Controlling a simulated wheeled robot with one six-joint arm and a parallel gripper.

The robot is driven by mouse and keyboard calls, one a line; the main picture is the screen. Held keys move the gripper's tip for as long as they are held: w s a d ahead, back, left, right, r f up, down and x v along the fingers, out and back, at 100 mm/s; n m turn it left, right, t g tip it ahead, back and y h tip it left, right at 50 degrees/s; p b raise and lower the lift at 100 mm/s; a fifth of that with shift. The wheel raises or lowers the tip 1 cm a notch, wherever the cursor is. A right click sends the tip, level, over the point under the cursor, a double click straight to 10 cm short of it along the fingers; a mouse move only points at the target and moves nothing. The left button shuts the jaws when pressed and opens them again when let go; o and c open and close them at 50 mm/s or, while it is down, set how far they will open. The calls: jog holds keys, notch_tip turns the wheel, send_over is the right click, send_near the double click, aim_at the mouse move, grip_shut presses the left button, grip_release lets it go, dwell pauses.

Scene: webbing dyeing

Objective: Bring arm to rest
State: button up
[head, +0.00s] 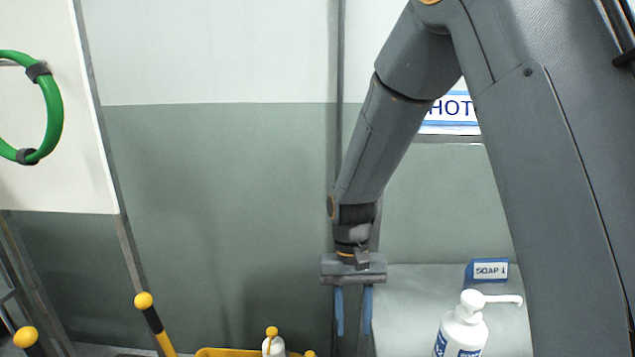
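My gripper (353,312) hangs at the end of my grey arm, right of the picture's middle, with its two blue fingers pointing down. The fingers stand apart with a gap between them, and nothing shows in the gap. My arm comes down from the upper right, bent at the elbow. The gripper is in front of the wall, left of a white pump bottle (463,330), and does not appear to touch anything.
A blue box labelled SOAP 1 (488,271) sits behind the bottle. A yellow tray (222,352) and a small white bottle (273,346) are at the bottom. Yellow-knobbed levers (155,323) stand lower left. A green hose ring (54,110) hangs upper left.

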jog(key=s+d+r+t, duration=0.3)
jog(key=s+d+r, duration=0.2)
jog(key=s+d, duration=0.6)
jog(key=shift+d+n, duration=0.3)
jog(key=shift+d, duration=0.15)
jog(key=shift+r, duration=0.15)
dwell(1.1)
